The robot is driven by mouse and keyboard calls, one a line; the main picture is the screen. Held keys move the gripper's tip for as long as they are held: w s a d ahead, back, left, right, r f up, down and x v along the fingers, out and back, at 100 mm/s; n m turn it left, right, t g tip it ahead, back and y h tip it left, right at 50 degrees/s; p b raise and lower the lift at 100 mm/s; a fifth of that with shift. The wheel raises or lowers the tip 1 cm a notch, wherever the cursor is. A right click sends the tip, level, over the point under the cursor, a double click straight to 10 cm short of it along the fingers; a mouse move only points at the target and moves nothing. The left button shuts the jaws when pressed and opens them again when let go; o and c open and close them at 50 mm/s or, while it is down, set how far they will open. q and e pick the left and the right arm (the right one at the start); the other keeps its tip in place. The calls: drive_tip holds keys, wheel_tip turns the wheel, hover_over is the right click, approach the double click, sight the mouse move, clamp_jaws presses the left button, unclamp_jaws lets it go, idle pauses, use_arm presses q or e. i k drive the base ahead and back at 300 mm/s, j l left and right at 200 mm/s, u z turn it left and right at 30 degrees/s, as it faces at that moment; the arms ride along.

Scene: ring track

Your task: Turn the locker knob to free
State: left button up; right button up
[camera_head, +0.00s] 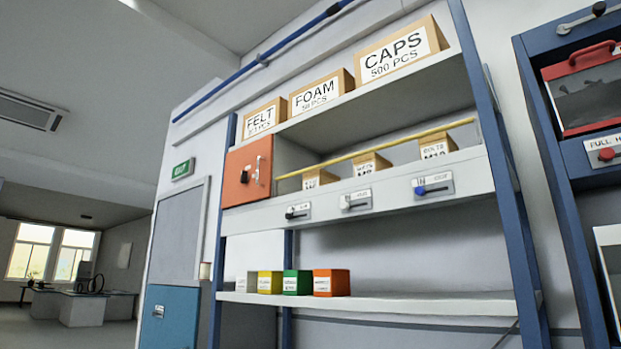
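An orange locker door (236,190) is shut at the left end of the shelf unit's middle level. It carries a small black knob (244,177) on a pale plate and an upright light handle (258,171) to its right. The knob's marking is too small to read. A blue cabinet door (175,322) stands lower left with a small light fitting (158,311) on it. Neither of my grippers shows in this view.
The shelf unit's white ledge (400,195) bears several small levers, one with a blue knob (420,191). A yellow bar (390,147) runs before small boxes. Coloured boxes (297,282) stand on the lower shelf (420,306). A blue-framed rack (545,130) stands at right.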

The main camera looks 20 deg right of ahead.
sight(245, 177)
drive_tip(key=z, duration=0.25)
drive_tip(key=i+j+z, duration=0.15)
drive_tip(key=z, duration=0.2)
drive_tip(key=i+j+z, duration=0.15)
drive_tip(key=z, duration=0.25)
drive_tip(key=i+j+z, duration=0.1)
drive_tip(key=j+z, duration=0.25)
